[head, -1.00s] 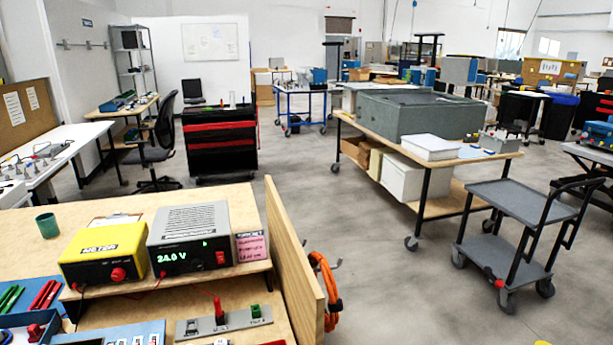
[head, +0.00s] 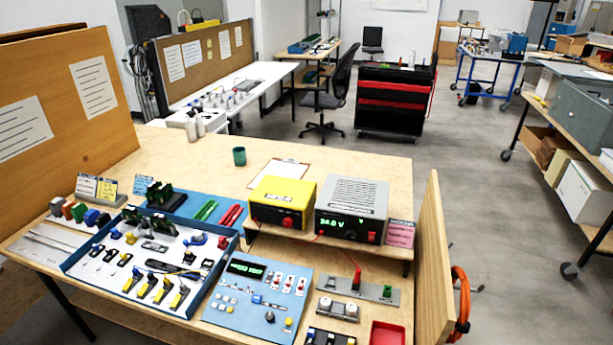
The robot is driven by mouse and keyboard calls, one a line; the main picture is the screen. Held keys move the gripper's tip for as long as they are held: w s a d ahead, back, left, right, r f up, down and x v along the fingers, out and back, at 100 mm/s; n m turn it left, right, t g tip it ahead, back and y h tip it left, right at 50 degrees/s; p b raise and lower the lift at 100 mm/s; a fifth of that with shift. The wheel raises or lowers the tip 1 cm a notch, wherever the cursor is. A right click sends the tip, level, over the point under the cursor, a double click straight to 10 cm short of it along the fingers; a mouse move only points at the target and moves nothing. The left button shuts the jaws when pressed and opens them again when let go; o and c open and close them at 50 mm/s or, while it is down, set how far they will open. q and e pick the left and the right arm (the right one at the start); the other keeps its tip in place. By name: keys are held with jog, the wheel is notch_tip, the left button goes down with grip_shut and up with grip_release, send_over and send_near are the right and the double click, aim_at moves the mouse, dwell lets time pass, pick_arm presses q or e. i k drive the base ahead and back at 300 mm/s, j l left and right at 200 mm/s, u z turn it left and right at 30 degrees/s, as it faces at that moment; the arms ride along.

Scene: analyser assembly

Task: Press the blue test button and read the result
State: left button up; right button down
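A light-blue test panel (head: 240,305) lies near the front of the wooden workbench. A dark display (head: 247,268) at its upper left shows small green characters that I cannot read clearly. A row of small white switch plates with red parts (head: 289,283) is at the panel's upper right. Neither of my grippers is in view.
A blue-rimmed parts tray (head: 75,268) lies left of the panel. Behind stand a yellow meter box (head: 282,203) and a grey power supply (head: 351,209) reading about 24.0 V. A red tray (head: 388,334) is at the front right. An upright wooden board (head: 435,262) edges the bench's right side.

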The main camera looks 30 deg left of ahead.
aim_at(255, 298)
jog(key=u, duration=1.25)
